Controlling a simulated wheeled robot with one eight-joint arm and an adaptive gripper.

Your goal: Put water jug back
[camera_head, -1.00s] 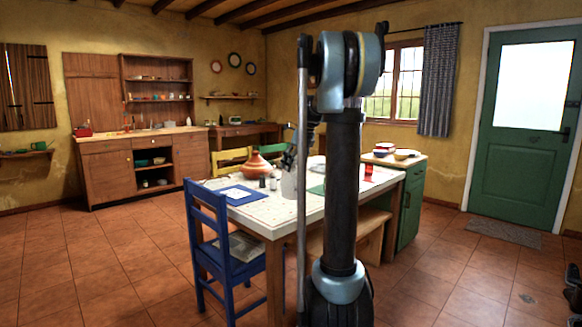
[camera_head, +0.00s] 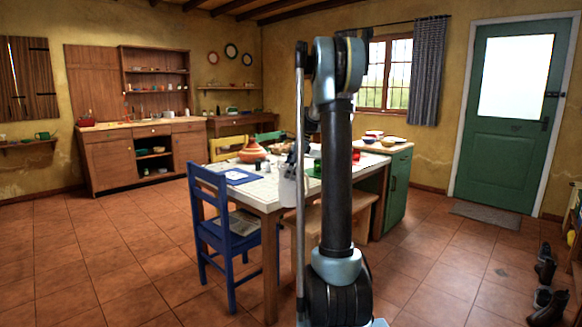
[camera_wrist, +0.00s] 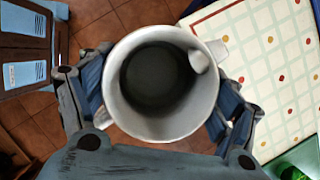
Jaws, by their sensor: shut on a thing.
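The white water jug (camera_wrist: 118,107) is between the fingers of my gripper (camera_wrist: 158,97), shut on its sides. In the wrist view I look down into its open mouth; the inside is grey and dark, and I cannot tell whether it holds water. Its spout points to the upper right. In the head view the jug (camera_head: 287,192) shows as a white patch at the near side of the table, partly hidden by my arm. In the wrist view, red tile floor shows around it and the tabletop lies to its right.
The dining table (camera_head: 262,196) carries a terracotta pot (camera_head: 252,152) and a blue mat. A blue chair (camera_head: 213,225) stands at its left. A wooden sideboard (camera_head: 110,165) is at the back left, a green cabinet (camera_head: 398,190) at the right. Floor at front left is clear.

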